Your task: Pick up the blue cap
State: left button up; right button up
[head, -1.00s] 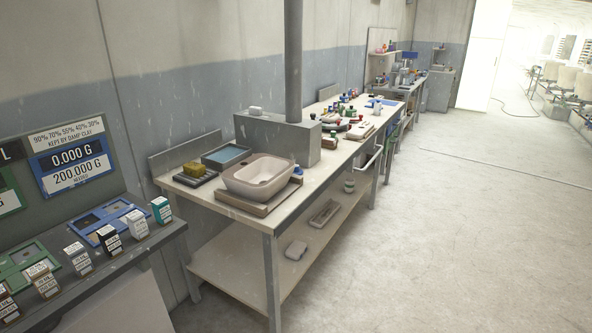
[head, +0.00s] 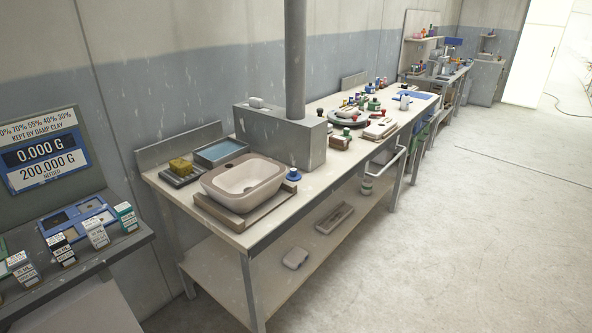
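A small blue-topped item (head: 293,174) stands on the long bench, just right of the white basin (head: 243,178). Farther along the bench, several small bottles and jars with coloured tops stand around a round dark turntable (head: 347,118). A green-topped one (head: 373,104) and a red-topped one (head: 364,115) show there. I cannot make out for certain any other blue cap among them. Neither of my grippers is in view.
A grey block with a vertical pipe (head: 295,60) stands at the bench's back. A yellow sponge (head: 180,166) and blue tray (head: 221,151) lie behind the basin. A weighing station (head: 62,177) with small boxes is at left. The floor (head: 440,230) at right is clear.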

aim_at(294, 176)
jog(key=i+l+u, duration=0.1)
jog(key=l, duration=0.25)
jog(key=i+l+u, duration=0.1)
jog(key=i+l, duration=0.4)
jog(key=l, duration=0.25)
jog(key=i+l+u, duration=0.15)
jog(key=l, duration=0.2)
jog(key=i+l+u, duration=0.1)
jog(key=l, duration=0.3)
jog(key=i, duration=0.1)
